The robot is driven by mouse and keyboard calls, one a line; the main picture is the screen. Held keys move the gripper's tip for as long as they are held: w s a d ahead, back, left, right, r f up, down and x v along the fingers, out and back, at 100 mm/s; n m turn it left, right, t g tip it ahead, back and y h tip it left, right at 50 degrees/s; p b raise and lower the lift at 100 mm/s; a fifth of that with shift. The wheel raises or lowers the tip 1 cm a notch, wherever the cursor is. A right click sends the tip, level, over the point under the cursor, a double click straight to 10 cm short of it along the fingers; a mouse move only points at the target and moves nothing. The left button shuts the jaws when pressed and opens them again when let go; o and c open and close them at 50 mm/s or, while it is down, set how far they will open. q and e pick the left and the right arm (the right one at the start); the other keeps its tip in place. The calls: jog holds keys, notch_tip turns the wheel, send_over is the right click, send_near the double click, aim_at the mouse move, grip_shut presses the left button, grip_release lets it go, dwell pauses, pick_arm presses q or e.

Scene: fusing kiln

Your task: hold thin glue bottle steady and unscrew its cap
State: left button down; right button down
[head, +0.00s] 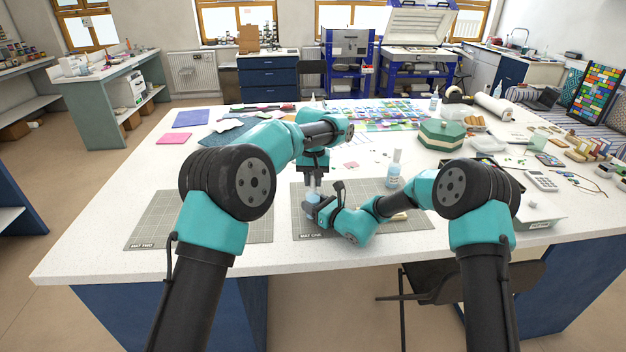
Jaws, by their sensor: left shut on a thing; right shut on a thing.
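The thin glue bottle (310,197) is pale blue and stands upright near the left edge of the right-hand grey mat (400,228). My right gripper (313,207) reaches in low from the right and is shut on the bottle's body. My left gripper (315,181) points straight down over the bottle and is shut at its top, where the cap is. The cap itself is hidden by the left gripper, so I cannot tell how far it is turned. Much of the bottle is covered by the grippers.
A second grey mat (165,220) lies bare at left. A green hexagonal box (443,134), a calculator (541,181) and coloured sheets (190,118) lie further off. The front table edge is clear.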

pick_arm(q)
jog(key=n, duration=1.9)
jog(key=shift+r+n, duration=0.1)
jog(key=shift+n, duration=0.2)
jog(key=shift+r, duration=0.45)
jog(key=shift+r, duration=0.35)
jog(key=shift+r, duration=0.3)
